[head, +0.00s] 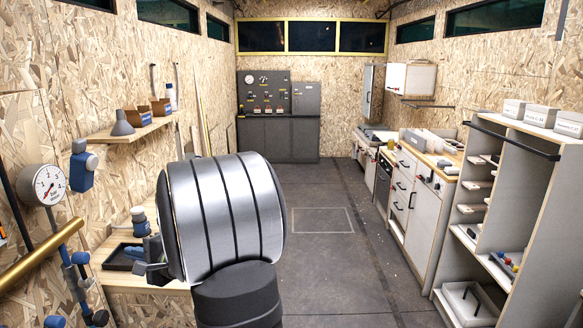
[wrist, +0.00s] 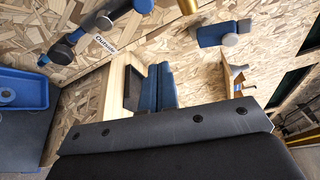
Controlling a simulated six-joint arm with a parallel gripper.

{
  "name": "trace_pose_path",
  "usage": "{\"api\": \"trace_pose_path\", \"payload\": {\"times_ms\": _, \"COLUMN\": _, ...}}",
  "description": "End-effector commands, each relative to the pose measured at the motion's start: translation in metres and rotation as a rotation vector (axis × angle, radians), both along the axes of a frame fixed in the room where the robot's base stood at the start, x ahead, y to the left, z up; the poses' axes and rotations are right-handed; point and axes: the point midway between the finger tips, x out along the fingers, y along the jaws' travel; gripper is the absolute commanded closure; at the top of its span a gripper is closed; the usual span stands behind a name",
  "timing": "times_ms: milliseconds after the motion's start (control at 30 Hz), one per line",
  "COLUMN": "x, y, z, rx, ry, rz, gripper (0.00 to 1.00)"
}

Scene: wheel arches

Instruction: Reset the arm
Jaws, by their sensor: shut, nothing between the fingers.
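In the head view my arm, with a large silver, black-banded link, fills the lower middle. My gripper (head: 138,268) shows as a small dark shape at the left of the arm, over the workbench (head: 120,278); most of it is hidden. In the wrist view two blue-grey fingers of my gripper (wrist: 160,70) lie side by side, shut and empty, beyond the dark mount bar. Neither view shows it holding anything.
A black tray (head: 122,256) and a blue-and-white container (head: 140,221) are on the bench. Cabinets (head: 415,195) line the right; the middle floor is clear.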

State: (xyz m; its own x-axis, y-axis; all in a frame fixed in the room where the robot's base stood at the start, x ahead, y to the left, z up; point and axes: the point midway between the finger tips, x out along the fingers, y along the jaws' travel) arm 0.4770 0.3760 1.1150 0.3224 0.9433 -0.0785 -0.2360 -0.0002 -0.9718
Motion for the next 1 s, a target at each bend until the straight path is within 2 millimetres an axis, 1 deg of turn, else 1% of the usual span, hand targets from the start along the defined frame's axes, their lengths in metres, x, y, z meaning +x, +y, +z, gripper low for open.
{"api": "trace_pose_path", "payload": {"times_ms": 33, "x": 0.004, "y": 0.013, "z": 0.0, "rx": 0.0, "ry": -0.001, "rz": 0.004, "gripper": 1.0}}
{"api": "trace_pose_path", "payload": {"times_ms": 100, "x": 0.009, "y": 0.028, "z": 0.0, "rx": 0.001, "ry": -0.001, "rz": 0.004, "gripper": 1.0}}
{"api": "trace_pose_path", "payload": {"times_ms": 400, "x": 0.029, "y": 0.085, "z": 0.0, "rx": 0.0, "ry": -0.001, "rz": 0.003, "gripper": 1.0}}
{"api": "trace_pose_path", "payload": {"times_ms": 467, "x": 0.029, "y": 0.098, "z": 0.0, "rx": 0.001, "ry": 0.0, "rz": 0.004, "gripper": 1.0}}
{"api": "trace_pose_path", "payload": {"times_ms": 667, "x": -0.011, "y": 0.097, "z": 0.001, "rx": 0.001, "ry": 0.0, "rz": 0.004, "gripper": 1.0}}
{"api": "trace_pose_path", "payload": {"times_ms": 700, "x": 0.0, "y": 0.096, "z": -0.003, "rx": -0.001, "ry": 0.0, "rz": -0.001, "gripper": 1.0}}
{"api": "trace_pose_path", "payload": {"times_ms": 767, "x": 0.011, "y": 0.096, "z": -0.008, "rx": 0.0, "ry": 0.001, "rz": 0.0, "gripper": 1.0}}
{"api": "trace_pose_path", "payload": {"times_ms": 1000, "x": 0.021, "y": 0.096, "z": -0.014, "rx": 0.001, "ry": 0.137, "rz": 0.002, "gripper": 1.0}}
